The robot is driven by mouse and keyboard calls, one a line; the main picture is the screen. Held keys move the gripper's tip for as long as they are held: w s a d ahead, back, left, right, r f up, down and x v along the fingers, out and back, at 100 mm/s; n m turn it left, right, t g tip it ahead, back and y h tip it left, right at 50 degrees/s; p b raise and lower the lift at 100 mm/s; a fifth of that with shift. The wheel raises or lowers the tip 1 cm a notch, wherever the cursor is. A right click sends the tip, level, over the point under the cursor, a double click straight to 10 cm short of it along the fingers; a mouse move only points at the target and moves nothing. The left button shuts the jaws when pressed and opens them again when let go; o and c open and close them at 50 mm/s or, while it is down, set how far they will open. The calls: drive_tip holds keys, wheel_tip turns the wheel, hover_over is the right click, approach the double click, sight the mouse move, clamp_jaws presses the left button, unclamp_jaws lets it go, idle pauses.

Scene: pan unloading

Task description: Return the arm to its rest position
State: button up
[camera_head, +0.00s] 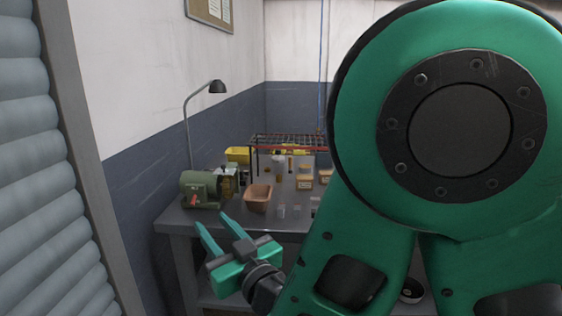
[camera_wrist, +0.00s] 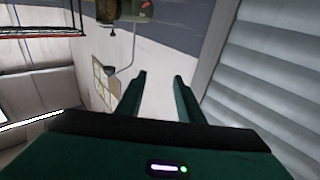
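My gripper (camera_head: 217,229) is in front of the workbench's left front edge in the head view, its two teal fingers apart with nothing between them. In the wrist view the fingers of my gripper (camera_wrist: 160,84) also stand apart and empty, pointing toward a pale wall. My large green arm joint fills the right half of the head view and hides the right part of the bench. The workbench (camera_head: 185,222) has a grey top. The task names no object besides the arm.
On the bench stand a brown bin (camera_head: 257,199), a green machine (camera_head: 200,189), a lamp (camera_head: 217,87), a wire rack (camera_head: 287,139) and small boxes (camera_head: 305,181). A ribbed shutter (camera_head: 25,150) is close on the left. A notice board (camera_head: 210,12) hangs on the wall.

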drive_tip(key=w+d+m+t+h, duration=0.1)
drive_tip(key=w+d+m+h, duration=0.4)
drive_tip(key=d, duration=0.6)
drive_tip(key=w+d+m+t+h, duration=0.1)
drive_tip(key=w+d+m+h, duration=0.1)
drive_tip(key=w+d+h, duration=0.7)
drive_tip(key=s+d+f+m+g+h, duration=0.2)
drive_tip(key=d+m, duration=0.1)
drive_tip(key=d, duration=0.9)
drive_tip(key=s+d+f+m+g+h, duration=0.1)
drive_tip(key=d+f+m+g+h, duration=0.15)
drive_tip(key=d, duration=0.95)
drive_tip(key=s+d+f+m+g, duration=0.1)
drive_tip(key=s+d+f+g, duration=0.15)
drive_tip(key=s+d, duration=0.25)
drive_tip(key=s+d+f+m+g+y, duration=0.1)
drive_tip(key=s+d+g, duration=0.2)
drive_tip(key=s+d, duration=0.15)
drive_tip(key=s+d+f+m+g, duration=0.1)
drive_tip(key=s+d+f+g, duration=0.1)
drive_tip(key=s+d+g, duration=0.3)
drive_tip(key=s+a+g+y, duration=0.1)
drive_tip(key=s+a+y, duration=0.1)
drive_tip(key=s, duration=0.7)
drive_tip(key=s+a+n+g+y, duration=0.1)
drive_tip(key=s+y, duration=0.3)
drive_tip(key=s, duration=0.5)
drive_tip(key=shift+a+r, duration=0.2)
drive_tip(key=shift+a, duration=0.3)
